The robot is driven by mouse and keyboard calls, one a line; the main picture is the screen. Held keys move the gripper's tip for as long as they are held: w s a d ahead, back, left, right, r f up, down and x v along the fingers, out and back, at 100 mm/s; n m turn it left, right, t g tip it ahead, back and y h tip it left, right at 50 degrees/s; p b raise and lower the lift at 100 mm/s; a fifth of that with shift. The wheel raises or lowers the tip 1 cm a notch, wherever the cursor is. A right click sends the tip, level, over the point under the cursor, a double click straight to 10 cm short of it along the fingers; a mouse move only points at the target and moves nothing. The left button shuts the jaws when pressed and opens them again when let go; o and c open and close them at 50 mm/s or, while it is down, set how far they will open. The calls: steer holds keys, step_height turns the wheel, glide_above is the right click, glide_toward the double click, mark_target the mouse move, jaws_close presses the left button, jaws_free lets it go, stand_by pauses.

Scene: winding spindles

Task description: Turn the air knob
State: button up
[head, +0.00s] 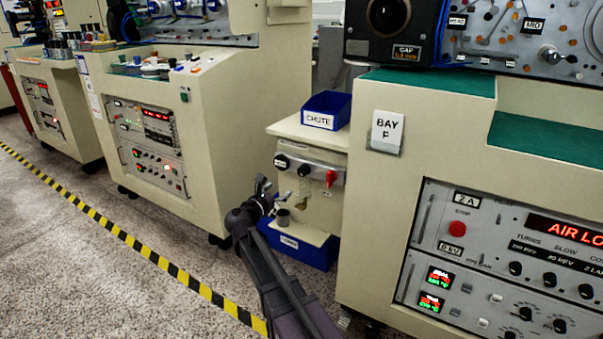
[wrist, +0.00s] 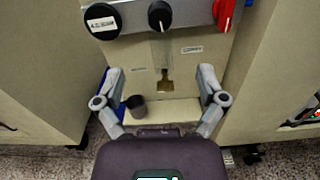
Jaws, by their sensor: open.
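A metal control strip on the small cream cabinet between the two machines carries a round black part with a white label (head: 281,161), a black knob (head: 303,170) and a red handle (head: 330,178). In the wrist view, the labelled black part (wrist: 102,20), black knob (wrist: 160,15) and red handle (wrist: 224,14) line the top. No readable label shows which one is the air knob. My gripper (wrist: 161,77) is open and empty, its fingers spread below the strip. In the head view my gripper (head: 270,190) is in front of the cabinet, apart from the controls.
A blue CHUTE bin (head: 325,108) sits on the cabinet. A dark cup (wrist: 136,106) stands on its lower ledge, above a blue bin (head: 297,250). The BAY F machine (head: 400,205), displaying "AIR LO", closes the right side; another machine (head: 235,110) stands left. Floor (head: 90,270) is clear at left.

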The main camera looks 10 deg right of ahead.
mark_target(301, 172)
steer(key=shift+w+d, duration=0.1)
steer(key=x, duration=1.3)
steer(key=shift+w+d, duration=0.2)
steer(key=c, duration=1.1)
